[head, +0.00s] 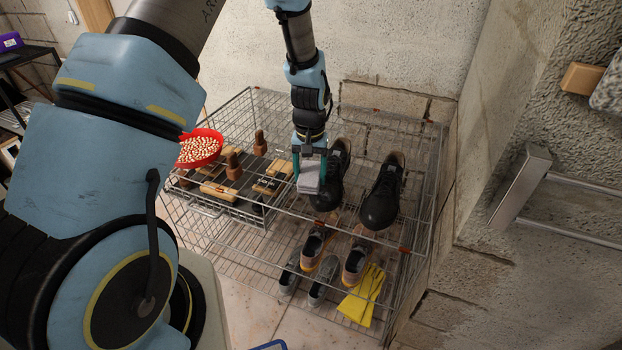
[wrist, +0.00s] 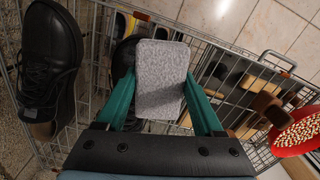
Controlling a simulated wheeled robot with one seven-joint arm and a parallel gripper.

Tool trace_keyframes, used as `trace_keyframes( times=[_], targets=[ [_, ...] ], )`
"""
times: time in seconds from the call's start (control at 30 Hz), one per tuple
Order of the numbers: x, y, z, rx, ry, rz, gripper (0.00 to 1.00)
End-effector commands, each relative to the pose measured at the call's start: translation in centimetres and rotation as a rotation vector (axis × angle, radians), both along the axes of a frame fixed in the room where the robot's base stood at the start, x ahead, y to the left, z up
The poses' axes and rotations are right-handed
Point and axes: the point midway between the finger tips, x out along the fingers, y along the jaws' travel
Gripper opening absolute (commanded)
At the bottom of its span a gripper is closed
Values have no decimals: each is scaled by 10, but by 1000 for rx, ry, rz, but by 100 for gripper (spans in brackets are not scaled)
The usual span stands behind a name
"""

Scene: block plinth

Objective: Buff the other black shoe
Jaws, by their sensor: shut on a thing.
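My gripper (head: 310,165) is shut on a grey felt-like pad (head: 309,180), which fills the space between the teal fingers in the wrist view (wrist: 160,85). One black shoe (head: 331,193) stands on the upper wire shelf just beside and behind the pad. The pad and gripper hide part of this shoe; I cannot tell whether the pad touches it. The second black shoe (head: 383,196) stands to its right, clear of my gripper, and shows at the left of the wrist view (wrist: 50,55).
A wire rack (head: 405,245) holds the shoes. Left of my gripper are a tray of brushes (head: 237,187) and a red bowl of pale beads (head: 200,148). Grey shoes (head: 318,280) and yellow gloves (head: 363,296) lie on the lower shelf. Walls stand behind and right.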

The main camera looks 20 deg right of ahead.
Motion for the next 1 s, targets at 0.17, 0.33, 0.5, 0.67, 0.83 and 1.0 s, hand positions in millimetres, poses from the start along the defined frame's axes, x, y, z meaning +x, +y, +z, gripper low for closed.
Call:
trace_keyframes(
  times=[0.17,0.33,0.5,0.67,0.83,1.0],
  targets=[
    [3,-1,20,-2,-1,0,0],
    [6,-1,36,-2,-2,1,0],
    [7,-1,47,-2,-1,1,0],
    [8,-1,48,-1,0,1,0],
    [8,-1,47,-1,0,0,0],
    [12,9,46,-1,0,16,0]
  ],
)
